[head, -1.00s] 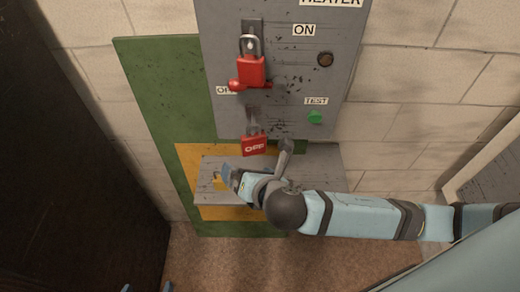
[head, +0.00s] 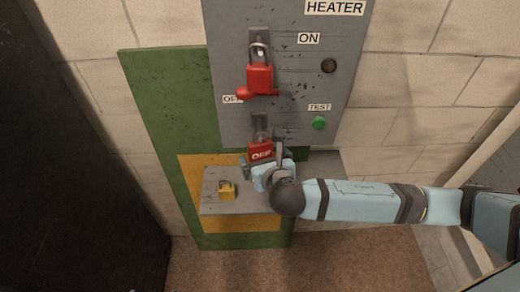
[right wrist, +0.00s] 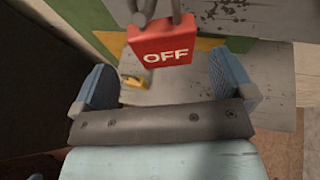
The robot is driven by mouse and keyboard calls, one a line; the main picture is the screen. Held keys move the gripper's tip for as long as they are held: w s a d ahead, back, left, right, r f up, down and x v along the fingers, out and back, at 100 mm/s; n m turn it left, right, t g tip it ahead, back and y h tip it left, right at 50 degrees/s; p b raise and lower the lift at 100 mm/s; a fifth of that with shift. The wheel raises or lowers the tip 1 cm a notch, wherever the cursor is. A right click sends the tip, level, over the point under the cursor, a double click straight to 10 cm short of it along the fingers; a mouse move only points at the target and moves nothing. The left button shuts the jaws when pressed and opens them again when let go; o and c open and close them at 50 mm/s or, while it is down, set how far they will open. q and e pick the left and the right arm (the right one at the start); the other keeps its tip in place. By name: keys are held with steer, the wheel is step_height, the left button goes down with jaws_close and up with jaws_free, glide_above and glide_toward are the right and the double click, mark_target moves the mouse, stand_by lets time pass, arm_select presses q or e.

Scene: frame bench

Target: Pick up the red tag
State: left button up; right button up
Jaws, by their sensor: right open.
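The red tag (head: 260,149), with white letters OFF, hangs by a grey loop from the lower part of the grey panel. In the right wrist view the red tag (right wrist: 161,45) hangs upright between and just beyond my fingertips. My right gripper (head: 262,163) is just below the tag, and the gripper and wrist hide some of its lower edge in the head view. In the right wrist view the right gripper (right wrist: 168,78) is open, with nothing held between its fingers. My left gripper is out of view.
A red padlock (head: 260,80) hangs at a red lever higher on the grey heater panel (head: 225,45). A yellow padlock (head: 226,191) sits on the grey shelf (head: 212,208) below. A green button (head: 319,123) is right of the tag. A dark surface (head: 70,170) stands at left.

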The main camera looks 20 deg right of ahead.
mark_target(261, 155)
steer(key=x, duration=0.2)
steer(key=f+x, duration=0.1)
steer(key=x, duration=0.2)
steer(key=shift+w+d+p, duration=0.15)
steer(key=shift+d+p, duration=0.05)
steer(key=shift+p, duration=0.2)
steer(key=c, duration=1)
